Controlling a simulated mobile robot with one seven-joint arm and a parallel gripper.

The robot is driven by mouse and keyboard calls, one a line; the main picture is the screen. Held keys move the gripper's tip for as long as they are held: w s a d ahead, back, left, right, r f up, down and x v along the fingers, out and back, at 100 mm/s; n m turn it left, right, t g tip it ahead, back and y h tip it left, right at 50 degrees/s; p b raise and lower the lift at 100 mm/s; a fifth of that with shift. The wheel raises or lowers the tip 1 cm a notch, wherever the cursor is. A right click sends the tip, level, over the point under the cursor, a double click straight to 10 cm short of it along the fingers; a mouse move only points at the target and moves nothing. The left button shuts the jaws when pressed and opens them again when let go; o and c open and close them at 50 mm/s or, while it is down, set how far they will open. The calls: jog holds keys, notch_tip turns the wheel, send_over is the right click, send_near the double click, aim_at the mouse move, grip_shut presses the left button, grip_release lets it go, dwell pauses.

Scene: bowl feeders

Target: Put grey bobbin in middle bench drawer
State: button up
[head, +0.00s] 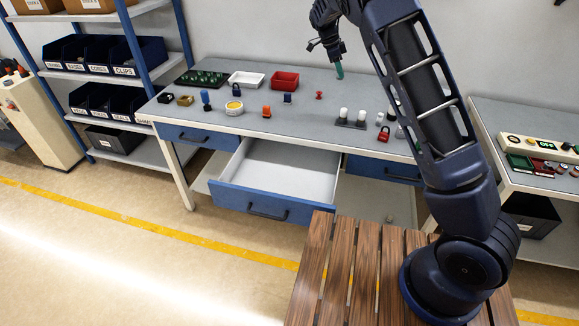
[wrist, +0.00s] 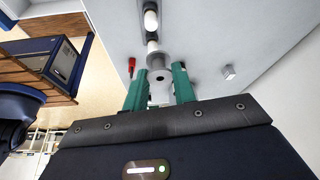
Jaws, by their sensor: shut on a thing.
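My gripper (head: 339,70) is above the back of the workbench in the head view, with its green fingertips pointing down. In the wrist view, its green fingers (wrist: 160,90) are shut on the grey bobbin (wrist: 161,92), a short grey cylinder with a dark hole in its end. The bobbin cannot be made out in the head view. The middle bench drawer (head: 234,196) has a blue front and a pale interior. It is pulled well out towards the front, below and to the left of my gripper, and looks empty.
The workbench top (head: 312,92) holds several small items, a white tray (head: 246,79), a red tray (head: 285,82) and a red padlock (head: 384,134). Closed blue drawers flank the open one. A wooden slatted platform (head: 335,270) is in front. A blue-framed shelf (head: 148,68) stands left.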

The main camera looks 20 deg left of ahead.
jog(key=s+a+m, duration=0.1)
jog(key=s+a, duration=1.2)
jog(key=s, duration=0.5)
jog(key=m+g, duration=0.1)
send_over(272, 186)
jog(key=s+d, duration=0.1)
jog(key=s, duration=0.3)
jog(key=f, duration=3.6)
jog(key=shift+w+d+f, duration=0.1)
jog(key=shift+w+f, duration=0.1)
jog(key=shift+f, duration=0.05)
jog(key=shift+f, duration=0.1)
jog(key=o, duration=0.9)
jog(key=shift+v, duration=6.15)
